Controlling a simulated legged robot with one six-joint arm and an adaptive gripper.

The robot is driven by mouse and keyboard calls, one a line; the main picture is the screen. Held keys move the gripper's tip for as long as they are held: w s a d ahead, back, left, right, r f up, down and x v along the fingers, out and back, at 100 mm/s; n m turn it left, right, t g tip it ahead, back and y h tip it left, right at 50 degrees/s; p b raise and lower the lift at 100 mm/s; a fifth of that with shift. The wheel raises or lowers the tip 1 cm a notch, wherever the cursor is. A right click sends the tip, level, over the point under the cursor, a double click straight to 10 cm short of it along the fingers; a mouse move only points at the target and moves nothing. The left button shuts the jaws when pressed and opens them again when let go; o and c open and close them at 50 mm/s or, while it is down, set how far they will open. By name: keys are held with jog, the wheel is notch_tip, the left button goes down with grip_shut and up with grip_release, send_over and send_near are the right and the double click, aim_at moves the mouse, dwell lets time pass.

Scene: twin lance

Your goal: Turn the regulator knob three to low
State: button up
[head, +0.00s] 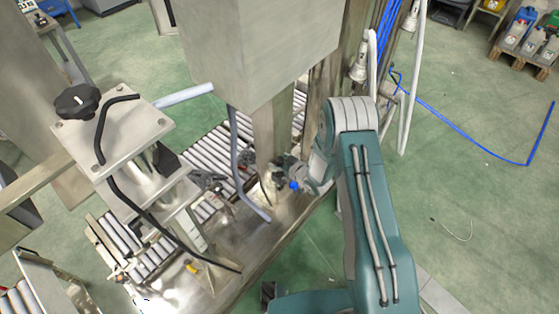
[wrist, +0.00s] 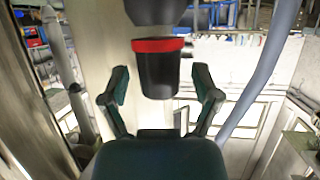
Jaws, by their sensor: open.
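A black cylindrical knob with a red band (wrist: 158,78) hangs in the upper middle of the wrist view, below a dark rounded body (wrist: 155,10). I see no number or low mark on it, so I cannot tell whether it is regulator knob three. My gripper (wrist: 161,82) is open, with one finger on each side of the knob and a visible gap at both sides. Contact in depth cannot be told. In the head view my gripper (head: 290,178) is beside the metal column, small and partly hidden by my wrist. The knob cannot be made out there.
A metal column (head: 270,145) under a large steel box (head: 262,45) stands close to my gripper. A grey hose (head: 238,160) hangs near it and also shows in the wrist view (wrist: 262,75). A roller conveyor (head: 215,150) lies behind. Green floor (head: 470,190) at right is mostly clear.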

grip_shut()
jog(key=shift+w, duration=0.1)
jog(key=shift+r+n+g+y, duration=0.1)
jog(key=shift+n+g+y, duration=0.5)
jog(key=shift+n+y, duration=0.15)
jog(key=shift+n+g+y, duration=0.55)
jog(key=shift+n+g, duration=0.25)
jog(key=shift+n, duration=0.05)
grip_release()
